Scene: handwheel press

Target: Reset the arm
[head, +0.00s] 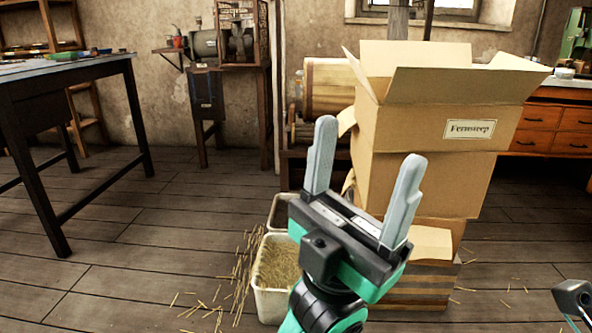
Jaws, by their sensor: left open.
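My left gripper (362,190) is in the lower middle of the head view, pointing up. Its two grey fingers stand wide apart with nothing between them. It is in front of the stacked cardboard boxes and hides part of them. At the bottom right corner a small dark part with a teal piece (573,298) shows, cut off by the frame edge; my right gripper's fingers do not show. No handwheel can be made out clearly.
Open cardboard boxes (425,145) stand stacked in the middle right. A bin of straw (270,305) stands beside my left gripper, with straw scattered on the floor. A dark table (75,72) is at left, a drawer bench (556,118) at right.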

